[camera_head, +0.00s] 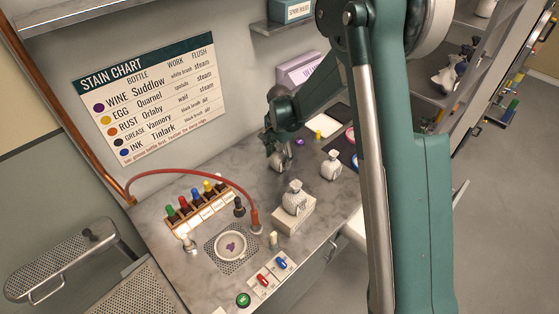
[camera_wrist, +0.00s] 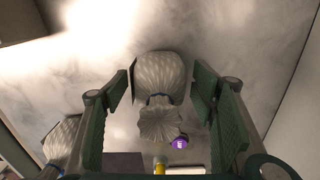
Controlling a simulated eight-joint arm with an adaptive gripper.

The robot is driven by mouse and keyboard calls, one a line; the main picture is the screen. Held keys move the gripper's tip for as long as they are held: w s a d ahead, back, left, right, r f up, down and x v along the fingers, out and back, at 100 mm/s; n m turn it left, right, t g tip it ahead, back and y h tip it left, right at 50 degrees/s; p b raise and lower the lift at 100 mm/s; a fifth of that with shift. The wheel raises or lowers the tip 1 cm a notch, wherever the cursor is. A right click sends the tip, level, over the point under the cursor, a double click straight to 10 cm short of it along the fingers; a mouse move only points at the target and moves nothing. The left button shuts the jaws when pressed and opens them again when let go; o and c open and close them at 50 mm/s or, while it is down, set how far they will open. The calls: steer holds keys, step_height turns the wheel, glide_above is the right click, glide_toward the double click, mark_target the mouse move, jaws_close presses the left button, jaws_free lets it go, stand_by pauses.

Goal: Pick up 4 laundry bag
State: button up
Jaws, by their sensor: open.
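My gripper (camera_head: 280,154) is over the marble counter in the head view, tilted down at a small pale laundry bag (camera_head: 283,163) that it partly hides. In the wrist view this tied, ribbed white bag (camera_wrist: 158,75) with a blue band sits between the two green-padded fingers of my gripper (camera_wrist: 160,92), which are open on either side of it. Whether a pad touches it I cannot tell. A second bag (camera_head: 331,167) stands to the right, and a third (camera_head: 294,199) sits on a pale block. Another bag (camera_wrist: 62,138) shows at lower left in the wrist view. I can read no number on any bag.
A purple round item (camera_head: 299,142) and a yellow item (camera_head: 318,134) lie close behind my gripper. A bottle rack (camera_head: 205,207), a red hose (camera_head: 225,172) and a round dish (camera_head: 231,247) stand at the left. A wall shelf (camera_head: 285,27) is above.

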mark_target(280, 145)
steer(key=c, duration=1.1)
steer(key=shift+r, duration=0.1)
steer(key=shift+r, duration=4.9)
